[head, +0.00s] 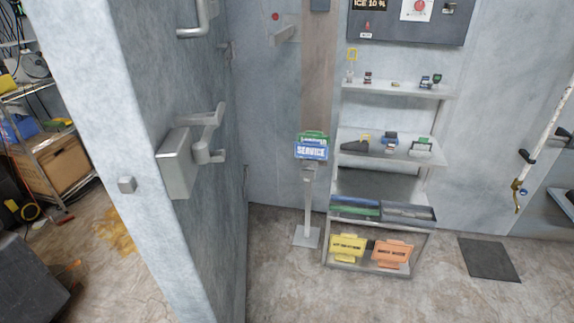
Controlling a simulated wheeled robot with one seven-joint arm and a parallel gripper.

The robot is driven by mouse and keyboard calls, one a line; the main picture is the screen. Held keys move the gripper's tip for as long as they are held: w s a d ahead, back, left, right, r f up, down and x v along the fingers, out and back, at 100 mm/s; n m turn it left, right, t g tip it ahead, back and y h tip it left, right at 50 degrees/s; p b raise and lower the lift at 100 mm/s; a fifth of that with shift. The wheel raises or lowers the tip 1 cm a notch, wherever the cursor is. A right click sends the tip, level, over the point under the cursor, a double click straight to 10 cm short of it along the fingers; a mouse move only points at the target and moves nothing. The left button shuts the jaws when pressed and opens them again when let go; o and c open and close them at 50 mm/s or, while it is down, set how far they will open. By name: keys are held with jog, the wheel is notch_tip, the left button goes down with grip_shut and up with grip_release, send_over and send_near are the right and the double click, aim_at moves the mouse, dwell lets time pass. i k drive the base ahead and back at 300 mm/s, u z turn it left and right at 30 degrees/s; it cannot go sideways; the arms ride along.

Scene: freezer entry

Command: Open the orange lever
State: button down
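I see no lever that is plainly orange. A grey metal door handle (208,135) with a latch box (176,163) is mounted on the thick open freezer door (150,80) at the left. A small grey lever-like part (283,36) sits on the back wall near a red dot (276,16). At the far right, a brass-coloured fitting (517,190) hangs at the lower end of a white pole or pipe (550,115). It is too small to tell whether it is a lever. My gripper is not in view.
A metal shelf rack (400,92) holds small items, with yellow (347,248) and orange (392,254) signs at its bottom. A blue service sign (311,149) stands on a post beside it. A dark mat (488,259) lies at right. The floor in front is clear.

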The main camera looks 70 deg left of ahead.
aim_at(77, 262)
jog(key=u, duration=3.8)
jog(key=i, duration=1)
jog(key=k, duration=0.45)
jog(key=u, duration=0.35)
jog(key=i, duration=0.3)
jog(key=u, duration=0.05)
